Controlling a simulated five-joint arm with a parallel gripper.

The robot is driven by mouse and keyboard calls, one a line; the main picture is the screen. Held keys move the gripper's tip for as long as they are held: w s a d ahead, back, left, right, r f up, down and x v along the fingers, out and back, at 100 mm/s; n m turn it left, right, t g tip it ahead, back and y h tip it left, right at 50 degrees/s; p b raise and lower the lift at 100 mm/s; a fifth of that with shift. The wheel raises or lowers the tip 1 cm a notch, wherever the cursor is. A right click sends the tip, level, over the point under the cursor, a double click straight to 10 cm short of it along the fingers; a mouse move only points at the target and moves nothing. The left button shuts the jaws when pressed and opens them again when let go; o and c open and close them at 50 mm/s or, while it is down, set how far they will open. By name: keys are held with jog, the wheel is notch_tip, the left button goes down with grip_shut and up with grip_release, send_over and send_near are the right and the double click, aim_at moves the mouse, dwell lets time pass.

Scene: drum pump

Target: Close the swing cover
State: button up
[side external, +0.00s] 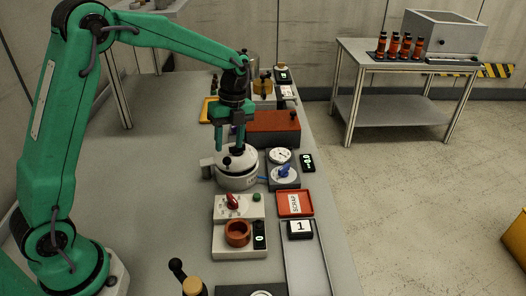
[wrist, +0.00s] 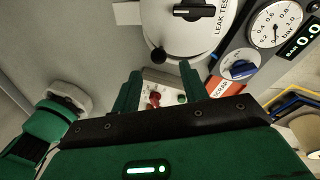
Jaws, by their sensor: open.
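The swing cover (side external: 243,161) looks like the pale round lid of the leak test pot (side external: 239,183), in the middle of the bench. It carries a black handle and a black ball knob (side external: 227,161). In the wrist view the cover (wrist: 205,42) fills the top, with its ball knob (wrist: 158,56) near the rim. Whether it sits fully over the pot I cannot tell. My gripper (side external: 234,147) is open above the cover. In the wrist view its fingers (wrist: 158,75) stand apart with nothing between them, the ball knob just beyond.
A gauge (side external: 280,156) and blue valve (side external: 285,171) stand right of the pot. A red-brown box (side external: 272,128) stands behind.

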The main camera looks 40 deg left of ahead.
jog(key=shift+s+a+f, duration=0.1)
jog(key=shift+s+f, duration=0.15)
jog(key=shift+f, duration=0.95)
jog(key=shift+s+a+f, duration=0.1)
jog(key=shift+s+f, duration=0.1)
jog(key=shift+f, duration=1)
grip_shut()
